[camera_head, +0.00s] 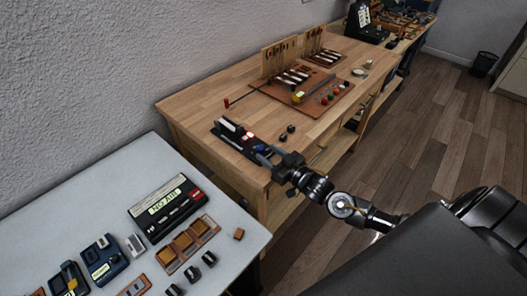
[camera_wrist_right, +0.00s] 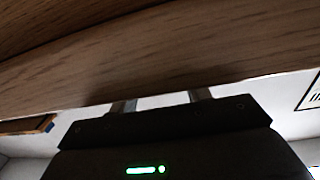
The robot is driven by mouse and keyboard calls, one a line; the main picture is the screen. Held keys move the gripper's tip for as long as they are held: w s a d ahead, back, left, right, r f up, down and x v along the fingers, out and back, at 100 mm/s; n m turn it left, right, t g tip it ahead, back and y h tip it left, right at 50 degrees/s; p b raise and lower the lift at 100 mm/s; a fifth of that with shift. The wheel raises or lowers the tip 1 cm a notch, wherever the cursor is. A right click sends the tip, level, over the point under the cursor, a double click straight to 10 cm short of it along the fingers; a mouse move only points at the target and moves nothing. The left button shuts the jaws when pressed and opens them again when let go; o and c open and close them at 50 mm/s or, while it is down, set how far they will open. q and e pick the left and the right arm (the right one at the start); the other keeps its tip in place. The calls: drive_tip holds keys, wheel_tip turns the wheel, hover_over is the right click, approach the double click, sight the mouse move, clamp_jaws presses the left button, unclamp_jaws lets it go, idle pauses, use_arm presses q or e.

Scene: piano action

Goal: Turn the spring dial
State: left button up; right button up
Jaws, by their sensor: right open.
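My right gripper (camera_head: 268,154) reaches over the front of the wooden workbench (camera_head: 190,103). Its fingers are apart in the right wrist view (camera_wrist_right: 160,102), with nothing seen between them. In the head view its tips are at the near right end of a dark device (camera_head: 228,137) with white, red and blue parts. I cannot tell whether they touch it. I cannot make out the spring dial for certain; the gripper may hide part of the device. In the right wrist view a wooden surface (camera_wrist_right: 150,50) fills the top. My left gripper is not in view.
Small black pieces (camera_head: 287,132) lie beside the device. A brown board (camera_head: 325,93) with colored parts lies farther back. A grey table (camera_head: 65,190) at the left holds a "NO AIR" box (camera_head: 168,206) and several small devices. The wall runs behind both.

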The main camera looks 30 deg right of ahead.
drive_tip(key=b+v, duration=0.1)
drive_tip(key=v, duration=0.6)
drive_tip(key=shift+s, duration=0.25)
drive_tip(key=shift+d, duration=0.1)
